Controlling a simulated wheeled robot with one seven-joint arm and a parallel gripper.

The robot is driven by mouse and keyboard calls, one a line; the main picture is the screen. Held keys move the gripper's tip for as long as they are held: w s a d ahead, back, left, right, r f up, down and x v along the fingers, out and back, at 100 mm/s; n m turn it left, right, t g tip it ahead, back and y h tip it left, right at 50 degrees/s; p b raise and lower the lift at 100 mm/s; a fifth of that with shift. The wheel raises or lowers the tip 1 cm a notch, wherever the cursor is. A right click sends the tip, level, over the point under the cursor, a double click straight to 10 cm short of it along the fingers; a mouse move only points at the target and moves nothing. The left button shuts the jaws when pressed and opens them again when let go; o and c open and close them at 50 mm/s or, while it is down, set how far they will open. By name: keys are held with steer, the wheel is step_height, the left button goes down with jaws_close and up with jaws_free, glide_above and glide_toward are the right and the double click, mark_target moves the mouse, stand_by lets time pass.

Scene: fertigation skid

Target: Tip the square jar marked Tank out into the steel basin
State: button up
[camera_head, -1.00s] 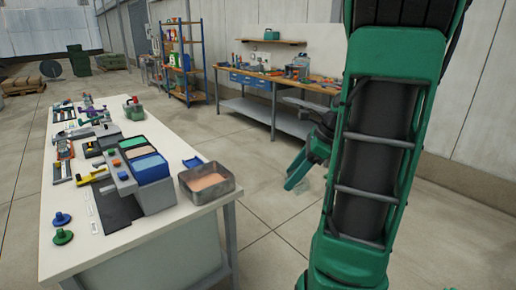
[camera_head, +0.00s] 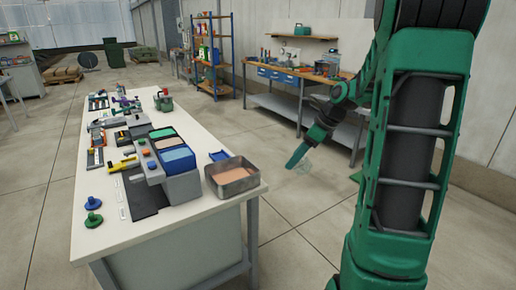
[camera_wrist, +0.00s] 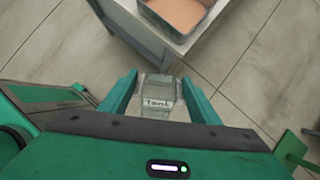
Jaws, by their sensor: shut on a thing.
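The square jar marked Tank (camera_wrist: 158,97) is clear, with a white label, and sits between the two green fingers of my gripper (camera_wrist: 159,92) in the wrist view. My gripper is shut on it. In the head view my gripper (camera_head: 297,160) hangs over the floor to the right of the white table, with the jar (camera_head: 303,166) faint at its tip. The steel basin (camera_head: 234,186) stands on the table's near right corner and holds a flat orange-pink layer. The basin's edge also shows at the top of the wrist view (camera_wrist: 204,26). The jar is apart from the basin. What is in the jar I cannot tell.
The white table (camera_head: 180,225) carries a grey device with blue and green blocks (camera_head: 172,165) left of the basin, and a small blue tray (camera_head: 218,155) behind it. Green and blue knobs (camera_head: 93,210) lie at the near left. A workbench (camera_head: 300,80) stands behind. The floor between is clear.

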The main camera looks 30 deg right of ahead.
steer(key=w+a, duration=0.6)
steer(key=w, duration=0.5)
steer(key=s+r+t+y, duration=0.1)
steer(key=t, duration=0.1)
steer(key=s+d+r+t+y, duration=0.1)
steer(key=t, duration=0.1)
steer(key=s+r+t+y, duration=0.1)
steer(key=t, duration=0.1)
steer(key=shift+d+r+m+t, duration=0.3)
steer(key=shift+d+m+t, duration=0.05)
steer(key=shift+m+t, duration=0.05)
